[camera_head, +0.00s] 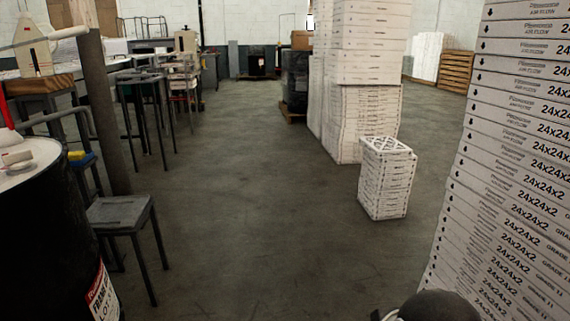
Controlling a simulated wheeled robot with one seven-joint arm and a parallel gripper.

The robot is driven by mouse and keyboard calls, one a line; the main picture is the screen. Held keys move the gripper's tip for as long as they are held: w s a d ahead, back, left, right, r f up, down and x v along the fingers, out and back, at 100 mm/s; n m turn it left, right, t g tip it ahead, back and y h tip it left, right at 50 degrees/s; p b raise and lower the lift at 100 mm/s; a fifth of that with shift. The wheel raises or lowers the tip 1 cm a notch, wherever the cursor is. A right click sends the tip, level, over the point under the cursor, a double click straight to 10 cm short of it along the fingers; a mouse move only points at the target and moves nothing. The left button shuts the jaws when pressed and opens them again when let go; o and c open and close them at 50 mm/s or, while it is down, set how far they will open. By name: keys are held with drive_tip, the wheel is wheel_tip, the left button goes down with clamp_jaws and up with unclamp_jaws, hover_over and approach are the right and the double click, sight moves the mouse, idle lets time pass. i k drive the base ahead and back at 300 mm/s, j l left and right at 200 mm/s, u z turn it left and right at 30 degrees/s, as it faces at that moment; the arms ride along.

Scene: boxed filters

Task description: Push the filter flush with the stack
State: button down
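A tall stack of white filter boxes (520,140) printed "24x24x2" fills the right side of the picture. Its left edge runs in a fairly even line, and I cannot tell which filter stands out from the others. A short stack of thin white filters (386,180) stands alone on the floor right of centre, its top showing a lattice pattern. A dark rounded part, likely of my own arm, shows at the bottom edge, close to the tall stack. My gripper's fingers are not visible.
Taller white stacks (368,120) stand behind the short one. A dark drum (50,240) and a small grey stool (120,215) stand at the left, with dark metal stands (142,85) beyond. The concrete floor (250,200) is clear through the middle.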

sight(386, 147)
drive_tip(key=i+j, duration=0.1)
drive_tip(key=i, duration=2.25)
drive_tip(key=i+l+z, duration=0.35)
drive_tip(key=i, duration=0.3)
drive_tip(key=i+z, duration=0.35)
drive_tip(key=i, duration=0.3)
drive_tip(key=i+j+z, duration=0.2)
drive_tip(key=i+z, duration=0.15)
drive_tip(key=i, duration=0.35)
